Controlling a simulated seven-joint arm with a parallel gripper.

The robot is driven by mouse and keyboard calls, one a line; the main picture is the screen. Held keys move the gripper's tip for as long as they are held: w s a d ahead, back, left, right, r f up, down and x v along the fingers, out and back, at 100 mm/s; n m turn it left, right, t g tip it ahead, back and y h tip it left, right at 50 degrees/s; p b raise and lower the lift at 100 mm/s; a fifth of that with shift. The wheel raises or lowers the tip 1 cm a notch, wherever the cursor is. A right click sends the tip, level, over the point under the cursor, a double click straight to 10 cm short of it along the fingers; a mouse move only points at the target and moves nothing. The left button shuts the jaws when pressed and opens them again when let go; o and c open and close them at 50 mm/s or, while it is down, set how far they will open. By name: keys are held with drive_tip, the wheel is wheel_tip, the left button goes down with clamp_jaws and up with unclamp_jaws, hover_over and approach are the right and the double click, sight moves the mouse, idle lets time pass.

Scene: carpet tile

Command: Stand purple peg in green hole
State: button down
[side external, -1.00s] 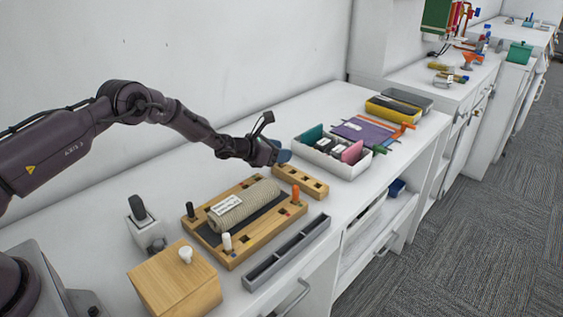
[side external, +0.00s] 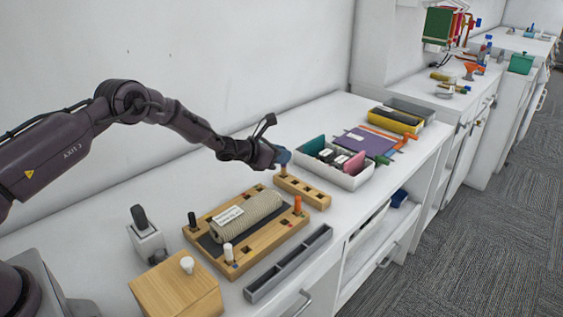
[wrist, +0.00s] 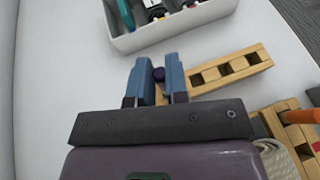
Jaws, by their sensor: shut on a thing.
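My gripper (side external: 283,157) has blue fingers and is over the far-left end of a small wooden rack (side external: 315,195). In the wrist view, the purple peg (wrist: 159,74) shows as a round dark end between the blue fingers of my gripper (wrist: 157,62), which are shut on it. The peg looks upright, at the left end of the rack (wrist: 250,62). Whether its lower end is still inside the rack cannot be told. The wooden board (side external: 262,250) lies nearer the camera with black, white and orange pegs at its corners. Its green hole cannot be made out.
A ribbed roll (side external: 248,217) lies across the board. A grey trough (side external: 290,265) is in front of it, and a wooden box (side external: 175,290) with a white knob is at the left. A white bin (side external: 345,178) stands close behind the rack.

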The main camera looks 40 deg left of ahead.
drive_tip(key=d+r+v, duration=0.1)
drive_tip(key=r+v, duration=0.1)
drive_tip(key=v, duration=0.8)
drive_tip(key=w+d+r+v, duration=0.1)
drive_tip(key=r+v, duration=0.1)
drive_tip(key=v, duration=0.7)
drive_tip(key=s+d+m+g+h, duration=0.2)
drive_tip(key=s+d+m+h, duration=0.2)
drive_tip(key=s, duration=0.2)
drive_tip(key=shift+h, duration=0.4)
drive_tip(key=w+f, duration=0.3)
drive_tip(key=w, duration=0.1)
drive_tip(key=w+a+f, duration=0.1)
drive_tip(key=w+f, duration=0.2)
drive_tip(key=w, duration=0.1)
drive_tip(key=w+f, duration=0.3)
drive_tip(key=w, duration=0.1)
drive_tip(key=shift+a+f, duration=0.15)
drive_tip(key=shift+a, duration=0.2)
drive_tip(key=shift+m, duration=0.3)
drive_tip(key=shift+w+a+f, duration=0.1)
drive_tip(key=shift+w+f, duration=0.2)
drive_tip(key=shift+f, duration=0.75)
drive_tip(key=shift+w+f, duration=0.25)
drive_tip(key=shift+f, duration=0.8)
